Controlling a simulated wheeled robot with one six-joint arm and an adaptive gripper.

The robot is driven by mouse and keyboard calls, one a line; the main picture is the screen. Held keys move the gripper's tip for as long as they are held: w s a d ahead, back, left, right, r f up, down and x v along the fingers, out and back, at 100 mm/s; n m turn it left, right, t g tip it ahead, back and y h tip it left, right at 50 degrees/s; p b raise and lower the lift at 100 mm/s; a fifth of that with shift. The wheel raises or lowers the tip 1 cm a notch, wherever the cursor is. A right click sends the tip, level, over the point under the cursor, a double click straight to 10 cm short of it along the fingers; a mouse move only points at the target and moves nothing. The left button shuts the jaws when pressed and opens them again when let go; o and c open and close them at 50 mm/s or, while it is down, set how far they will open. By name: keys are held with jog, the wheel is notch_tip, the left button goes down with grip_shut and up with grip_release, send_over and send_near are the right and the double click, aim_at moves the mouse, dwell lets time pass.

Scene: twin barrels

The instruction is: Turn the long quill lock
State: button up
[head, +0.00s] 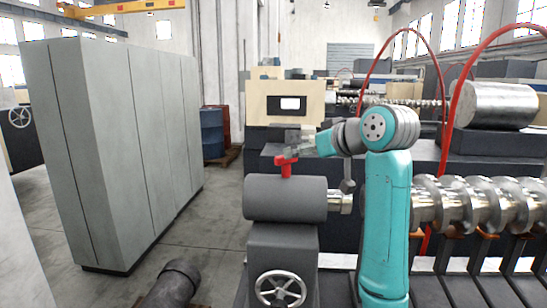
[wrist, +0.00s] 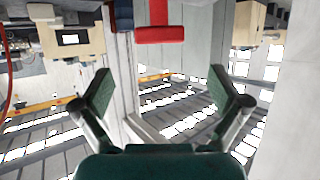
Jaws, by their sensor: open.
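The quill lock is a red T-shaped handle (head: 286,165) standing upright on top of a dark grey horizontal cylinder (head: 285,198). In the wrist view the red handle (wrist: 160,33) is at the top centre, beyond the fingertips and not between them. My gripper (head: 297,147) is just above and slightly right of the handle in the head view. In the wrist view my gripper (wrist: 161,92) has its two fingers spread wide with nothing between them. The head view does not clearly show whether a finger touches the handle.
A spoked handwheel (head: 280,290) is on the front of the grey block below the cylinder. A large ribbed metal shaft (head: 470,204) lies to the right. A tall grey cabinet (head: 120,150) stands left. A blue barrel (head: 212,133) is behind. Floor between cabinet and machine is mostly clear.

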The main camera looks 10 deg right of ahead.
aim_at(286, 165)
jog(key=x, duration=0.9)
jog(key=c, duration=1.2)
